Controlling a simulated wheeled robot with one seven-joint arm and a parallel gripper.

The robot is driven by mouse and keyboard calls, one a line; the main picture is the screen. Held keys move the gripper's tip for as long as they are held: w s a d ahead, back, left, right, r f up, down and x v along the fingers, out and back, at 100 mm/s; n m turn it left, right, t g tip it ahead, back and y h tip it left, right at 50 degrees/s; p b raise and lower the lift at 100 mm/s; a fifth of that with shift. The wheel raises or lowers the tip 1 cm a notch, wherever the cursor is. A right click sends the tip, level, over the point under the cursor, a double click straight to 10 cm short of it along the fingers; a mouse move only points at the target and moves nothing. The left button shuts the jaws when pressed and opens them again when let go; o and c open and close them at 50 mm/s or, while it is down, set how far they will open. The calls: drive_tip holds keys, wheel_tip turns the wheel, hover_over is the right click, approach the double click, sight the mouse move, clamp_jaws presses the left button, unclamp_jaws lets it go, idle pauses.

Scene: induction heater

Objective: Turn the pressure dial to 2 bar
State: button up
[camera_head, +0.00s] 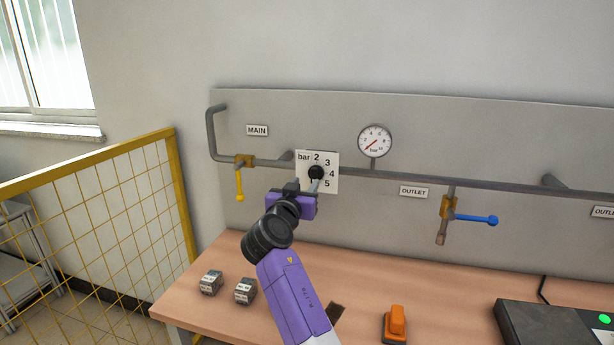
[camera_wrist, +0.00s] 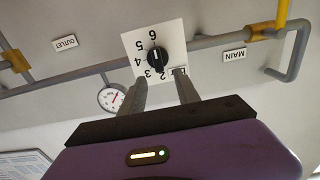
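The pressure dial is a round black knob (camera_head: 316,172) on a white plate (camera_head: 331,158) marked "bar" with numbers around it. In the wrist view the knob (camera_wrist: 158,59) shows upside down, just beyond the fingertips; a pale mark on it is too small to read surely. My gripper (camera_head: 313,186) is in front of the plate's lower part in the head view, hiding some of it. In the wrist view my gripper (camera_wrist: 161,78) has its two fingers spread apart with nothing between them. The knob appears roughly in line with the gap, and I see no clear contact.
A pipe (camera_head: 420,181) runs along the grey panel. A round gauge (camera_head: 375,140) is right of the dial. A yellow valve handle (camera_head: 240,187) is left, a blue one (camera_head: 478,219) right. Small blocks (camera_head: 245,291) and an orange item (camera_head: 396,325) lie on the table (camera_head: 215,262).

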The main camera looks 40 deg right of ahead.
sight(313, 173)
drive_tip(key=p+x, duration=0.1)
drive_tip(key=x, duration=0.6)
drive_tip(key=shift+d, duration=0.2)
clamp_jaws()
